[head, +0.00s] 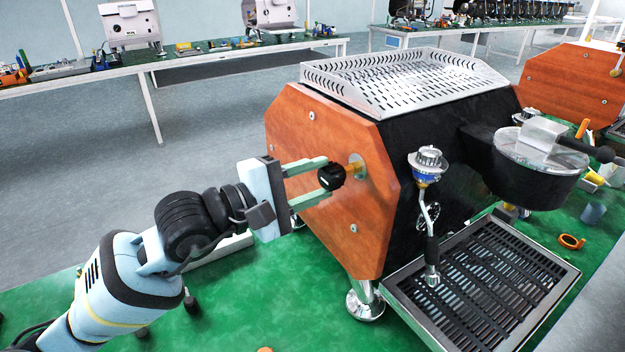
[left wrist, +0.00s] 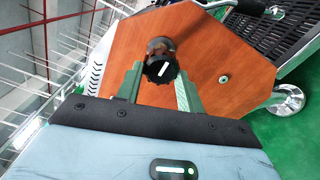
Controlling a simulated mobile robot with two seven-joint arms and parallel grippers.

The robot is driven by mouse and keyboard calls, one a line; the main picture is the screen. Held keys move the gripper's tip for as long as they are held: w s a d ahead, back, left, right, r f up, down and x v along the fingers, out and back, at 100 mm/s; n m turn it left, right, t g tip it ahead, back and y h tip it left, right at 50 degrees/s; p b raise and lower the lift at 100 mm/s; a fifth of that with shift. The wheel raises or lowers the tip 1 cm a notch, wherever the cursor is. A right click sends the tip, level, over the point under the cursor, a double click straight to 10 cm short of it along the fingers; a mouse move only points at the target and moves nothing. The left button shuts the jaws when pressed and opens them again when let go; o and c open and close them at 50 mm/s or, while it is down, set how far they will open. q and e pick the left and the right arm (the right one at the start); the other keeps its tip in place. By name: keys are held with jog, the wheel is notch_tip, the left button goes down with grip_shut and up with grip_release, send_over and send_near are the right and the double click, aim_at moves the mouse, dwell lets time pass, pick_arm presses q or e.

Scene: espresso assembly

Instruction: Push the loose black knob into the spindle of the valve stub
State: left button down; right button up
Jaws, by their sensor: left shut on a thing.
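The black knob (head: 331,177) is between the fingertips of my left gripper (head: 326,177), which is shut on it. In the left wrist view the knob (left wrist: 161,68) shows a white mark on its face. The valve stub (head: 357,167) sticks out of the wooden side panel of the espresso machine, just beyond the knob. In the left wrist view the stub's round metal base (left wrist: 160,45) shows behind the knob, and the spindle is hidden. I cannot tell whether the knob touches the spindle. My right gripper is not in view.
The espresso machine's wooden panel (head: 310,150) stands close in front of the left gripper. A metal foot (head: 365,303) supports it on the green bench top (head: 270,325). The drip tray (head: 480,280) is at the right.

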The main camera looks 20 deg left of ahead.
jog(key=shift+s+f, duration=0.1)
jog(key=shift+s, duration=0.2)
pick_arm(q)
jog(key=shift+w+d, duration=0.3)
jog(key=shift+w, duration=0.2)
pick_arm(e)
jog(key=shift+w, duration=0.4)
pick_arm(q)
jog(key=shift+w+d, duration=0.2)
jog(key=shift+w+d, duration=0.1)
jog(key=shift+w, duration=0.05)
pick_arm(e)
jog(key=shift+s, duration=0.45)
pick_arm(q)
jog(key=shift+w+d, duration=0.1)
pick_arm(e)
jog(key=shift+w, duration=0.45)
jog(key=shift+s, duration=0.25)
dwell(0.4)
pick_arm(q)
jog(key=c, duration=0.8)
grip_release()
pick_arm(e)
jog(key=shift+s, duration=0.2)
